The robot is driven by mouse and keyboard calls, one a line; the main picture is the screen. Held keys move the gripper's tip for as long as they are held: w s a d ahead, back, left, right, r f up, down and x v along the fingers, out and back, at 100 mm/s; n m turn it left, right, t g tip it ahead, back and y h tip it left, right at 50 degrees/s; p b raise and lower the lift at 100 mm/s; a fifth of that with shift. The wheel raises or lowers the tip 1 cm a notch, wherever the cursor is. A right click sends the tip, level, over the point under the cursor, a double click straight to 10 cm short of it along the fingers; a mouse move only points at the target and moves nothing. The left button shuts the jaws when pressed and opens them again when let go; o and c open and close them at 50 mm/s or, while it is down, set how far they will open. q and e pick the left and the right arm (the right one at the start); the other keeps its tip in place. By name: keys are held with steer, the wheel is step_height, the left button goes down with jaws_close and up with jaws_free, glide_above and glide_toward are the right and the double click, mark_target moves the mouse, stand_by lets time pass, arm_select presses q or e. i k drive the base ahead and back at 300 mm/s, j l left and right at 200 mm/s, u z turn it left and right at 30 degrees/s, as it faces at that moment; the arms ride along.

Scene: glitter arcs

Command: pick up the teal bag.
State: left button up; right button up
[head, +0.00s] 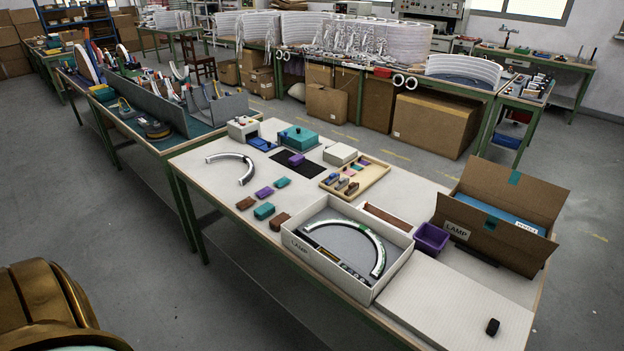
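Several teal things lie on the white-topped table (205,165), and I cannot tell for sure which is the teal bag. A small thick teal piece (264,211) lies near the table's front left edge, between brown pieces. A flatter teal piece (282,182) lies a little behind it, beside a purple piece (264,193). A larger teal box-like thing (299,138) sits at the back of the table. Neither of my grippers is in view.
A wooden tray (378,180), purple bin (431,238) and open cardboard box (500,215) stand to the right. A small black object (492,327) lies at front right. Floor left of the table is clear.

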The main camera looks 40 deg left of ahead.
mark_target(283, 181)
steer(key=i+j+z, duration=0.1)
steer(key=j+z, duration=0.2)
steer(key=j, duration=0.5)
steer(key=j+z, duration=0.3)
steer(key=j, duration=0.5)
